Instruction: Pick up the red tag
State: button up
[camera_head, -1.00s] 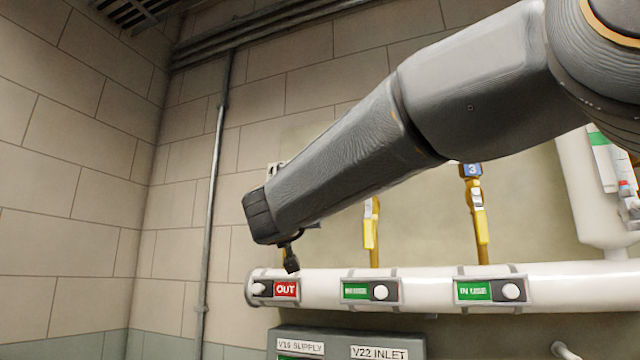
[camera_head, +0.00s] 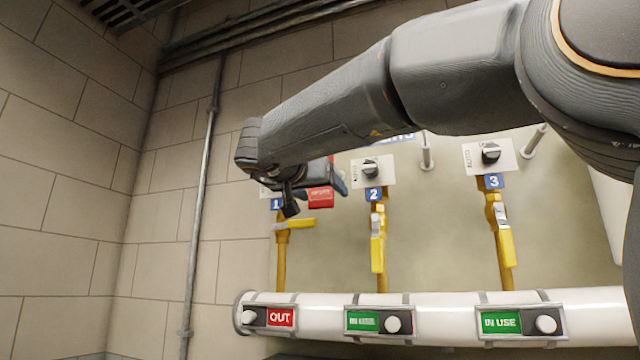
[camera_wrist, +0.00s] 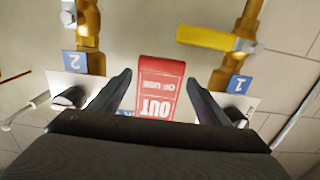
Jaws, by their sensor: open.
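The red tag (camera_head: 320,197) shows in the head view below my gripper (camera_head: 336,178), near the valve marked 1. In the wrist view the red tag (camera_wrist: 161,85) reads "OUT OF USE", upside down. It appears between the two dark fingers of my gripper (camera_wrist: 159,78), with a gap on each side. My gripper is open and empty. What the tag hangs from is hidden, and I cannot tell how deep it sits between the fingers.
Yellow pipes with valve 1's handle (camera_head: 295,224), valve 2's handle (camera_head: 377,248) and valve 3's handle (camera_head: 506,249) stand close by. A white pipe (camera_head: 440,310) with "OUT" and "IN USE" sliders runs below. A vertical conduit (camera_head: 203,200) is at left.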

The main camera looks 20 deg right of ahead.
aim_at(326, 193)
jog(key=p+x, duration=0.1)
jog(key=x, duration=0.2)
jog(key=shift+w+d+r, duration=0.15)
jog(key=shift+w+d, duration=0.1)
jog(key=shift+d, duration=0.05)
jog(key=c, duration=1.1)
jog(key=shift+r, duration=0.2)
